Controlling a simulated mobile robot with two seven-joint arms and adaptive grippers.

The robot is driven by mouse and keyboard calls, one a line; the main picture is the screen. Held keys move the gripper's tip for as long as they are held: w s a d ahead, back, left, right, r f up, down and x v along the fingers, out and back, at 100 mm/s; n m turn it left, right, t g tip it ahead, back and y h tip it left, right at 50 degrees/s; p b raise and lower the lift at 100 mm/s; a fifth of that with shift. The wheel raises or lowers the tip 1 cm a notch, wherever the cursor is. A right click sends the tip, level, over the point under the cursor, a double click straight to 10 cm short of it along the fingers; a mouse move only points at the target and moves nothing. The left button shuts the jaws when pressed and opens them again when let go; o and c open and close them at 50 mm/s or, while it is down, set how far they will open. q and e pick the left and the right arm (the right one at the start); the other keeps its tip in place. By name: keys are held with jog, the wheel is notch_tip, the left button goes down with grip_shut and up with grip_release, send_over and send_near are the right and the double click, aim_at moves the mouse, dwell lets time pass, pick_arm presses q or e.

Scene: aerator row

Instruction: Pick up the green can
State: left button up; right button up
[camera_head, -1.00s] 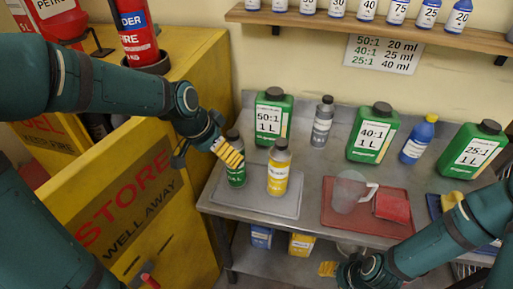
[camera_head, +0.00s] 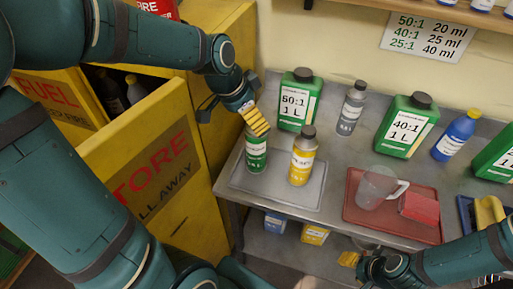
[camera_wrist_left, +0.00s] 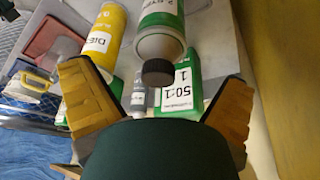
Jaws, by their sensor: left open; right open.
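The green can (camera_head: 256,157), a green bottle-shaped can with a white label, stands upright on a grey tray (camera_head: 240,187) at the left of the bench. My left gripper (camera_head: 255,120) is open just above it, and its yellow fingers hide the can's top in the head view. In the left wrist view the can (camera_wrist_left: 160,20) and its dark cap (camera_wrist_left: 158,72) show beyond and between the two spread fingers (camera_wrist_left: 165,105), not gripped. My right gripper (camera_head: 349,260) is open and empty, low at the bench's front edge.
A yellow can (camera_head: 303,158) stands close right of the green can. A green 50:1 jug (camera_head: 298,88) and a grey bottle (camera_head: 351,108) stand behind. A red tray (camera_head: 362,220) holds a clear jug (camera_head: 374,188). An open yellow cabinet (camera_head: 190,210) is at left.

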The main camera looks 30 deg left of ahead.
aim_at(256, 144)
pick_arm(q)
jog(key=shift+b+x, duration=0.5)
jog(key=shift+x, duration=2.45)
jog(key=shift+w+d+r, duration=0.1)
jog(key=shift+r, duration=0.05)
jog(key=c, duration=1.4)
